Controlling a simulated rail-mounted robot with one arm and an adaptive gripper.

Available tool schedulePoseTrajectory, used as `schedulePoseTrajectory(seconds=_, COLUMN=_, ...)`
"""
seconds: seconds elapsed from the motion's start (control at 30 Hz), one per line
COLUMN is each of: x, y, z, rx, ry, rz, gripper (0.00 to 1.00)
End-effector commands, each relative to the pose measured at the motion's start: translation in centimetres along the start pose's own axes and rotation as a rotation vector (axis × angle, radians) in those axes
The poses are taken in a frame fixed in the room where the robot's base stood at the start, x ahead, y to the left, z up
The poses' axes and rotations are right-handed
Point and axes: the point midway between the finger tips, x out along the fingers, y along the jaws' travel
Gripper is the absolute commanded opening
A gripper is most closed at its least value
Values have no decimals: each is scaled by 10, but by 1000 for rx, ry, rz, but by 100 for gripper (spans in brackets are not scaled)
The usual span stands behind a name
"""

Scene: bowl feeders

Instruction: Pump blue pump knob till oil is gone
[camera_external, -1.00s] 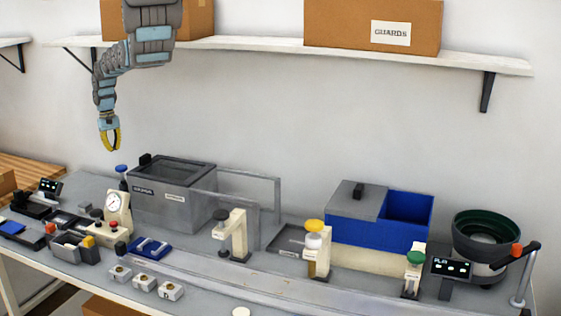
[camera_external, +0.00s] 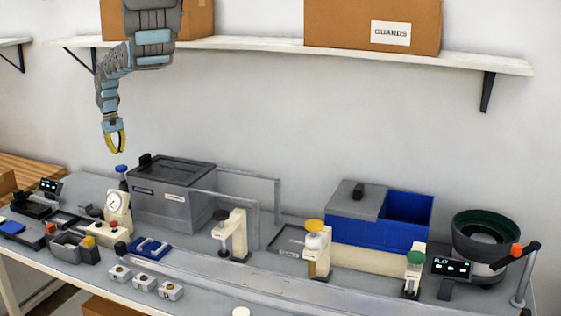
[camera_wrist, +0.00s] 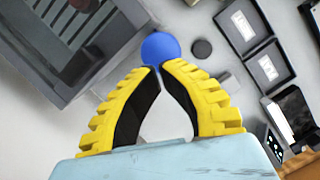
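The blue pump knob (camera_external: 122,168) tops a dark pump post at the left corner of the grey box (camera_external: 172,207). In the wrist view the round blue knob (camera_wrist: 160,49) shows just beyond my fingertips. My gripper (camera_external: 118,151) hangs down just above the knob, with a small gap between them in the external view. Its yellow fingers bow out and their tips (camera_wrist: 160,69) meet or nearly meet, with nothing held between them. Whether the tips touch the knob cannot be told from the wrist view. I cannot make out any oil.
The grey box (camera_wrist: 75,35) lies close at upper left in the wrist view. Black trays (camera_wrist: 243,25) lie at the right there. A shelf (camera_external: 270,45) with cardboard boxes runs above.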

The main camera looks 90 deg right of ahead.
Motion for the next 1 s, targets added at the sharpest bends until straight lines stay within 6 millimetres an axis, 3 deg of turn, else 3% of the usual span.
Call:
schedulePoseTrajectory(seconds=0.33, x=42, y=0, z=0, rx=0, ry=-2, rz=-1, gripper=0)
schedulePoseTrajectory(seconds=1.0, x=57, y=-1, z=-2, rx=0, ry=-1, rz=-1, gripper=0)
